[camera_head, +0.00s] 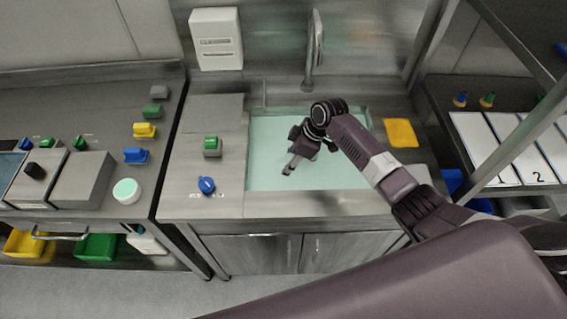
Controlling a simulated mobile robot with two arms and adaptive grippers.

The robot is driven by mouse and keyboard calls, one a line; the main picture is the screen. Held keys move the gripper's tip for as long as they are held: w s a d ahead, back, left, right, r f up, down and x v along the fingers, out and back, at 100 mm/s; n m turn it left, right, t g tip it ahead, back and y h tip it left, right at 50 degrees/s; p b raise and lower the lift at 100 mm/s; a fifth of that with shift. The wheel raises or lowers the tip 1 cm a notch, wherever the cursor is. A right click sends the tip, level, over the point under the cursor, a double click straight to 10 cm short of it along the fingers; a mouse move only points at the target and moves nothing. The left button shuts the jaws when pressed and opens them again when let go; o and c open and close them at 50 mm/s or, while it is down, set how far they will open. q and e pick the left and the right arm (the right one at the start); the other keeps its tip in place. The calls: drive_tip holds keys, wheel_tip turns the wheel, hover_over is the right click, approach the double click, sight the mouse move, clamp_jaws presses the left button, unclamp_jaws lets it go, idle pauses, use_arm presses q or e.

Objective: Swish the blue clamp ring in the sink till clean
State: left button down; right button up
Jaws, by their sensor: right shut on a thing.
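The sink (340,178) is filled with pale green water. My right gripper (290,168) reaches down over the middle of the sink, at or in the water. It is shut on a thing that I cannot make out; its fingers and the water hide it. I cannot clearly see a blue clamp ring in the sink. A small blue round part (207,185) sits on the counter left of the sink, between small markings; I cannot tell just what it is. My left gripper is out of view.
A tap (312,60) stands behind the sink. A green-topped block (211,146) is left of it and a yellow cloth (400,132) right. A white round jar (127,191) and coloured parts stand on the left bench. White numbered mats (484,140) lie on the right shelf.

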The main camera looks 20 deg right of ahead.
drive_tip(key=shift+s+a+p, duration=0.15)
drive_tip(key=shift+s+p, duration=0.15)
drive_tip(key=shift+s, duration=0.15)
drive_tip(key=shift+w, duration=0.2)
drive_tip(key=shift+w+d+b, duration=0.2)
drive_tip(key=shift+w+b, duration=0.2)
wheel_tip(320, 180, up, 10)
drive_tip(key=p, duration=0.9)
drive_tip(key=shift+p, duration=0.3)
drive_tip(key=shift+r, duration=0.15)
idle(0.8)
wheel_tip(320, 180, up, 4)
drive_tip(key=p, duration=0.3)
